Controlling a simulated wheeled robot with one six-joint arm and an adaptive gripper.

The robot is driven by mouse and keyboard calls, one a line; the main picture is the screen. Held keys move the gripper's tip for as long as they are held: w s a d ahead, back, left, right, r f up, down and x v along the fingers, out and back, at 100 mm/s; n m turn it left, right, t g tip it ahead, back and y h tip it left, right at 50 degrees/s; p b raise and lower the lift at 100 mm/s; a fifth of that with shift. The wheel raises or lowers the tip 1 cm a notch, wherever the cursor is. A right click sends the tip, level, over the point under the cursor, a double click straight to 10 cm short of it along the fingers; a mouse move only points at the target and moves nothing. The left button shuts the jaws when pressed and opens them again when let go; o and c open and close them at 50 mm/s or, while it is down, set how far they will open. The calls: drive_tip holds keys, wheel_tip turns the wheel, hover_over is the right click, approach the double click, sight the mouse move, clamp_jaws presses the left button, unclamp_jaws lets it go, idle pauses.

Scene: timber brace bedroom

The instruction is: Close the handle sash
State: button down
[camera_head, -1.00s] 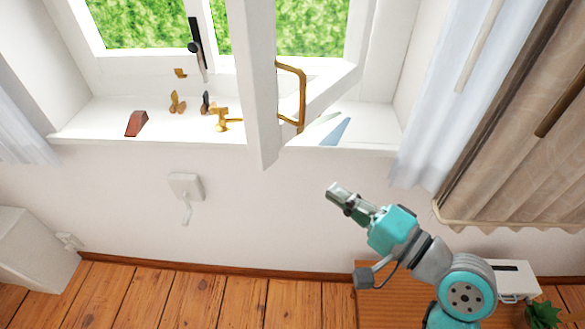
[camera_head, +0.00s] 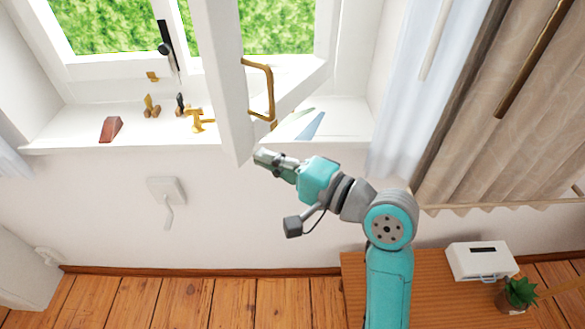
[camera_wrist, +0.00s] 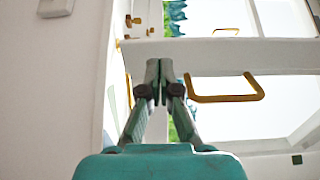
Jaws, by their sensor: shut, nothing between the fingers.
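The handle sash (camera_head: 224,85) is a white window sash standing open, swung into the room over the sill. Its brass bar handle (camera_head: 270,90) is on the right-hand face. In the wrist view the sash (camera_wrist: 215,50) crosses above my fingertips, and a brass handle (camera_wrist: 228,98) shows to their right. My gripper (camera_head: 258,157) is shut and empty, by the sash's lower near corner in the head view. In the wrist view my gripper's fingertips (camera_wrist: 159,68) reach up near the sash's lower edge; I cannot tell whether they touch it.
On the sill (camera_head: 70,135) are a red wedge (camera_head: 111,129), small brass fittings (camera_head: 196,122) and a blue wedge (camera_head: 309,125). A black lever (camera_head: 164,42) is on the window. Curtains (camera_head: 465,110) hang right. A wooden table (camera_head: 430,300) bears a white box (camera_head: 481,261) and plant (camera_head: 518,292).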

sight(238, 147)
drive_tip(key=shift+x, duration=2.05)
drive_tip(key=shift+a, duration=0.1)
